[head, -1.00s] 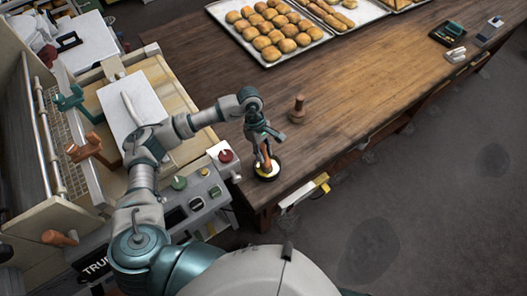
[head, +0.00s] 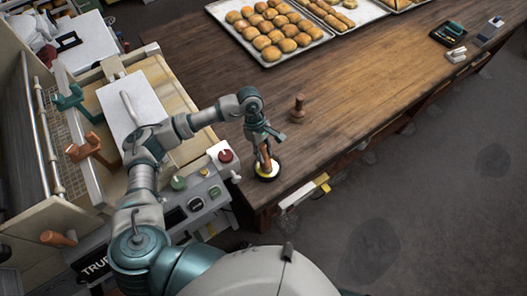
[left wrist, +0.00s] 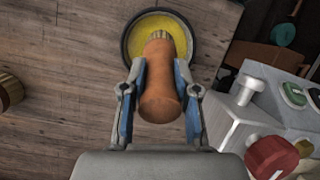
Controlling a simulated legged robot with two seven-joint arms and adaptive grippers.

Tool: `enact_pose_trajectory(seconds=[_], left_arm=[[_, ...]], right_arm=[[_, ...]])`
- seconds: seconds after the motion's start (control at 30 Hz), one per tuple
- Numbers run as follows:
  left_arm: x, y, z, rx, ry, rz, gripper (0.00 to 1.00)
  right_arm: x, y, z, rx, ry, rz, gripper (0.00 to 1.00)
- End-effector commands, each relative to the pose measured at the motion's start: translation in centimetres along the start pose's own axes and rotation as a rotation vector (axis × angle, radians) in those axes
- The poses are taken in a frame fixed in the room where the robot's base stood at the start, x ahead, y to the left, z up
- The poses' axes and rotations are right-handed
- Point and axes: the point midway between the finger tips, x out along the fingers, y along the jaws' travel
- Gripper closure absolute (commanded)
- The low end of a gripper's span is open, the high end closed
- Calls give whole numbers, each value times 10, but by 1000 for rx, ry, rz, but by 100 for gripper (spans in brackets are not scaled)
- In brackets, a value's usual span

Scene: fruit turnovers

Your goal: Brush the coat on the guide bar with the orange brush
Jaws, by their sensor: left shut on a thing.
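My left gripper (head: 264,148) points down over the near-left corner of the wooden table and is shut on the orange brush (left wrist: 160,90). The brush handle stands between the two fingers in the left wrist view (left wrist: 159,66). Its pale bristles reach down to the yellow coat (left wrist: 181,38) in a round dark bowl (head: 279,172). The bristle tips seem to be in the coat, but their depth cannot be told. Metal bars (head: 45,130) run along the machine at left; I cannot tell for sure which is the guide bar. My right gripper is not in view.
The machine (head: 200,185) with red and green knobs stands close left of the bowl. A wooden stamp-like piece (head: 297,109) stands on the table (head: 380,90). Trays of buns (head: 324,36) lie at the back. The table's middle is clear.

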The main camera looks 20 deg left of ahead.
Motion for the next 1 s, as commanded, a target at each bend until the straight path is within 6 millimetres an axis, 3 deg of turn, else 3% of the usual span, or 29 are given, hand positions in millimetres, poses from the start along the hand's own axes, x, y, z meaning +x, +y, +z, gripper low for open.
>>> enact_pose_trajectory(seconds=[1.0], left_arm=[[1,0,0,0,0,0,100]], right_arm=[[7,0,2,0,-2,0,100]])
